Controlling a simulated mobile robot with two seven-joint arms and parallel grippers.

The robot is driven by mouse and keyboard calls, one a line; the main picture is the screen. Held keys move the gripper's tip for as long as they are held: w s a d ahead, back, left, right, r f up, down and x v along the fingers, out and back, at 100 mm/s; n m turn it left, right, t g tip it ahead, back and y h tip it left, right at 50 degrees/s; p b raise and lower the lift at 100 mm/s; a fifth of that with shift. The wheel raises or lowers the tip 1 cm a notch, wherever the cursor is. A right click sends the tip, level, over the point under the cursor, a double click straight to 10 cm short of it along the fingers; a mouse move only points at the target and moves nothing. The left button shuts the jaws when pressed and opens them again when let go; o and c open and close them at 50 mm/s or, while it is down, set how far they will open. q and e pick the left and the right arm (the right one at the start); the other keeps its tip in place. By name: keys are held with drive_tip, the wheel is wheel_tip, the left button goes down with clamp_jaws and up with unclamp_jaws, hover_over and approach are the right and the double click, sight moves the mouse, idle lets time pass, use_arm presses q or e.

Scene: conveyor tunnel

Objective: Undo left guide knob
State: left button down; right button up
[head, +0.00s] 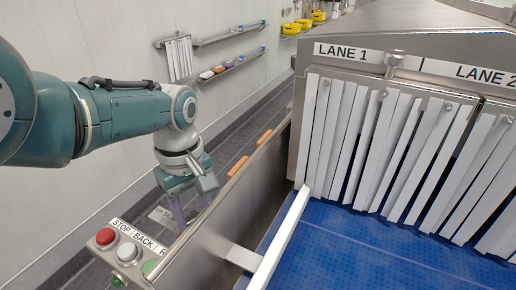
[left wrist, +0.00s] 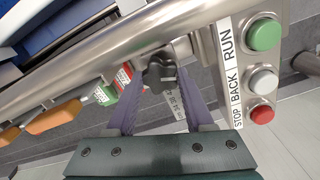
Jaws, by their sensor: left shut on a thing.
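The guide knob (left wrist: 160,70) is a dark, lobed knob on the outer side of the steel side wall. It sits between the two purple fingers of my left gripper (left wrist: 163,84), which is shut on it. In the head view my left gripper (head: 181,211) reaches down outside the side wall (head: 230,210), and the knob is hidden there. The white guide rail (head: 283,238) runs along the inside of the wall, on a bracket (head: 242,257). My right gripper is not in view.
A button panel with a red button (head: 105,236) stands close to my left gripper. Orange handles (left wrist: 55,117) and tags (left wrist: 106,93) hang along the wall. White strip curtains (head: 390,150) cover the tunnel mouth above the blue belt (head: 350,250).

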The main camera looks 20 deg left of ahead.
sight(195, 219)
use_arm(q)
drive_tip(key=shift+n, duration=0.7)
drive_tip(key=shift+c, duration=1.4)
unclamp_jaws()
drive_tip(key=shift+r, duration=0.1)
wheel_tip(195, 219, up, 8)
drive_tip(key=p, duration=0.6)
drive_tip(key=shift+r+p, duration=0.2)
drive_tip(key=shift+p, duration=0.2)
drive_tip(key=shift+r, duration=0.75)
